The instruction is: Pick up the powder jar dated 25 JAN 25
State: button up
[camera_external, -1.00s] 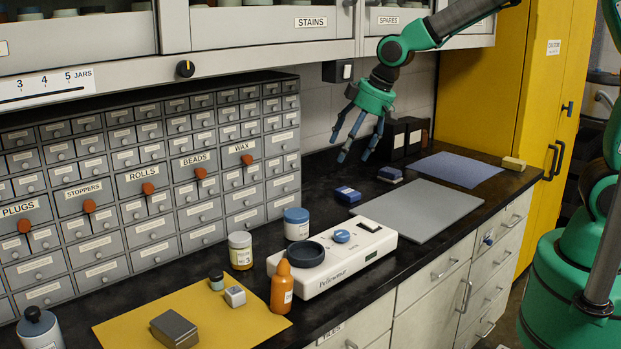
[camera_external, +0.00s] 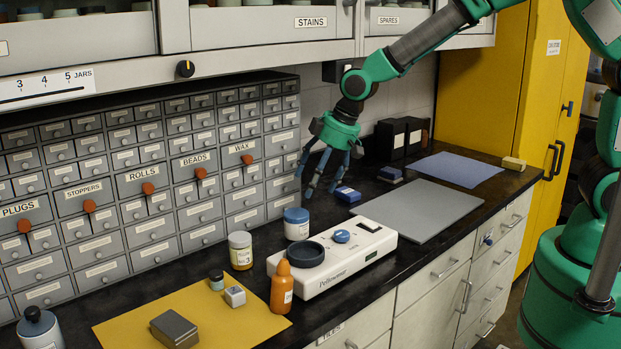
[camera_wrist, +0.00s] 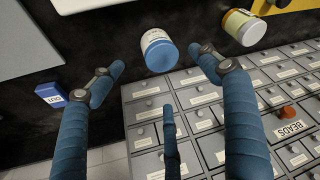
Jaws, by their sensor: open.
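Two jars stand on the black counter in front of the drawer cabinet. One jar has a blue lid and a white label (camera_external: 296,224); the other has a pale lid and yellow contents (camera_external: 240,250). Their dates are too small to read in the external view. In the wrist view the blue-lidded jar (camera_wrist: 159,50) is ahead between my fingers, and the yellow jar (camera_wrist: 243,27) is at the upper right. My gripper (camera_external: 318,188) is open and empty, above the counter, behind and right of the blue-lidded jar. Its blue fingers (camera_wrist: 157,70) are spread in the wrist view.
A white Pellesmar device (camera_external: 335,262) with a dark ring stands just in front of the jars. An orange bottle (camera_external: 282,288) and yellow mat (camera_external: 215,322) are nearer. The drawer cabinet (camera_external: 150,170) rises close behind. A blue box (camera_external: 347,194) and grey mat (camera_external: 425,212) lie to the right.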

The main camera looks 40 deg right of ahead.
aim_at(299, 213)
jog(key=b+x, duration=0.1)
jog(key=x, duration=0.7)
jog(key=shift+s, duration=0.1)
jog(key=shift+f+b, duration=0.4)
jog(key=shift+w+b+x, duration=0.1)
jog(key=shift+b+x, duration=0.25)
jog(key=shift+x, duration=0.75)
jog(key=shift+w+b+x, duration=0.15)
jog(key=shift+b+x, duration=0.15)
jog(key=shift+x, duration=0.8)
jog(key=shift+a+r, duration=0.1)
jog(key=c, duration=1.2)
